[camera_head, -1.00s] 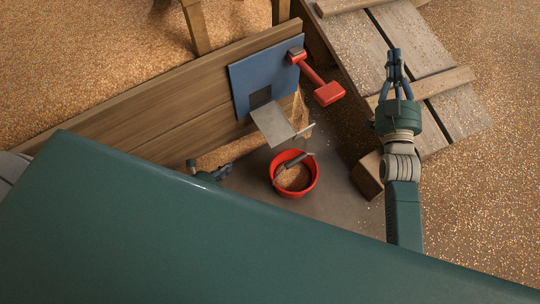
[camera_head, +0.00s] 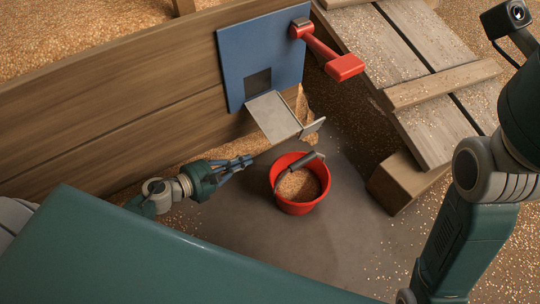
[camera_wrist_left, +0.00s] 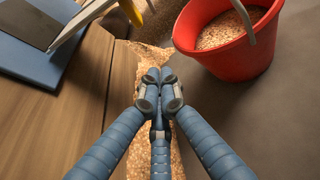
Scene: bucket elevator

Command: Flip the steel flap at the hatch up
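The steel flap (camera_head: 273,115) hangs down and outward below the dark opening (camera_head: 258,80) of the blue hatch plate (camera_head: 235,60), with a small tab (camera_head: 313,127) at its lower right edge. In the left wrist view the flap (camera_wrist_left: 85,20) is at top left, partly cut off. My left gripper (camera_head: 247,161) is below and left of the flap, apart from it. Its fingertips (camera_wrist_left: 159,88) meet in the left wrist view with nothing seen between them. My right arm is at the right edge; its gripper is out of view.
A red bucket (camera_head: 299,205) of grain stands on the floor below the flap, right of my left gripper. A red lever (camera_head: 322,48) sticks out from the hatch plate's upper right. A wooden ramp (camera_head: 410,60) is at right. The plank wall (camera_head: 120,85) runs left.

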